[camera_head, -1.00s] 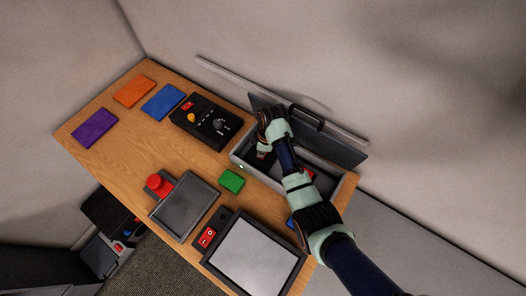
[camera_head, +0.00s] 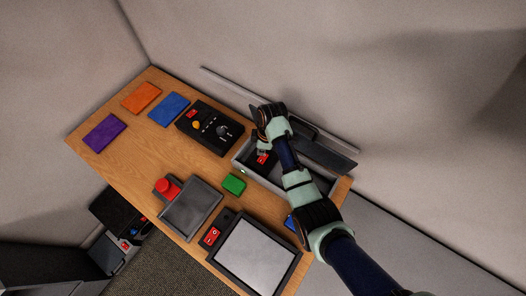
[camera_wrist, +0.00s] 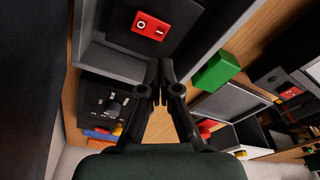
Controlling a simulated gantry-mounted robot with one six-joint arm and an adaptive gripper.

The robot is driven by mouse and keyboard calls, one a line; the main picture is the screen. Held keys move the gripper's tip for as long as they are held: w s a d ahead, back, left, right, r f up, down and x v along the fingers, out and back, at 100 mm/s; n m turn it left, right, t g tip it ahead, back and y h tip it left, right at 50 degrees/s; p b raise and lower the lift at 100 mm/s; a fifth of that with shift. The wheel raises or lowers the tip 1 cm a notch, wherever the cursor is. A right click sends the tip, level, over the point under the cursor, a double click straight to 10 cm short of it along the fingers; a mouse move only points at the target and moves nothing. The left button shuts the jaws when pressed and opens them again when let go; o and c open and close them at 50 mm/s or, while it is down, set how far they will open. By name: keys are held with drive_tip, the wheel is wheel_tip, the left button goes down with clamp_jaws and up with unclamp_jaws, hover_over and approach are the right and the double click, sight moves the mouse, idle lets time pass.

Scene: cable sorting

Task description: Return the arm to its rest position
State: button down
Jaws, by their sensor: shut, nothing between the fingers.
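My gripper (camera_head: 262,148) points down over the left part of a grey open-topped box (camera_head: 243,163) in the head view. In the wrist view its two black fingers (camera_wrist: 161,75) are together with nothing between them. A red rocker switch (camera_head: 262,159) is inside the box, close to the fingers. The switch also shows in the wrist view (camera_wrist: 150,25), beyond the fingertips. The box's dark lid (camera_head: 335,160) is raised at a slant along the wall side. My arm crosses the box and hides part of its inside and lid.
A wooden table (camera_head: 140,147) carries a black knob panel (camera_head: 207,127), a green block (camera_head: 234,184), a red button (camera_head: 167,187) by a grey pad (camera_head: 192,208), and a light panel (camera_head: 253,257). Orange (camera_head: 142,98), blue (camera_head: 169,109) and purple (camera_head: 104,133) plates lie at the far left.

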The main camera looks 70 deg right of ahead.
idle(0.4)
drive_tip(key=w+a+r+t+h, duration=0.1)
drive_tip(key=w+a+r+t, duration=0.1)
drive_tip(key=w+a+r, duration=0.45)
drive_tip(key=w+a+r+m+t+h, duration=0.1)
drive_tip(key=w+a+r+t, duration=0.2)
drive_tip(key=a, duration=0.6)
drive_tip(key=w+a+r+t, duration=0.1)
drive_tip(key=w+a+r, duration=0.4)
drive_tip(key=a+r, duration=0.15)
drive_tip(key=s+a+r+m+t+y, duration=0.1)
drive_tip(key=s+a+r+t, duration=0.2)
drive_tip(key=a+r, duration=0.5)
drive_tip(key=s+a+r+m+t+y, duration=0.1)
drive_tip(key=s+a+r+t, duration=0.15)
drive_tip(key=a+r, duration=0.55)
wheel_tip(320, 180, up, 10)
drive_tip(key=a+p, duration=0.1)
drive_tip(key=p, duration=1.1)
drive_tip(key=shift+w+a+f+p, duration=0.15)
drive_tip(key=shift+w+p, duration=0.1)
drive_tip(key=shift+p, duration=0.05)
drive_tip(key=shift+g, duration=0.25)
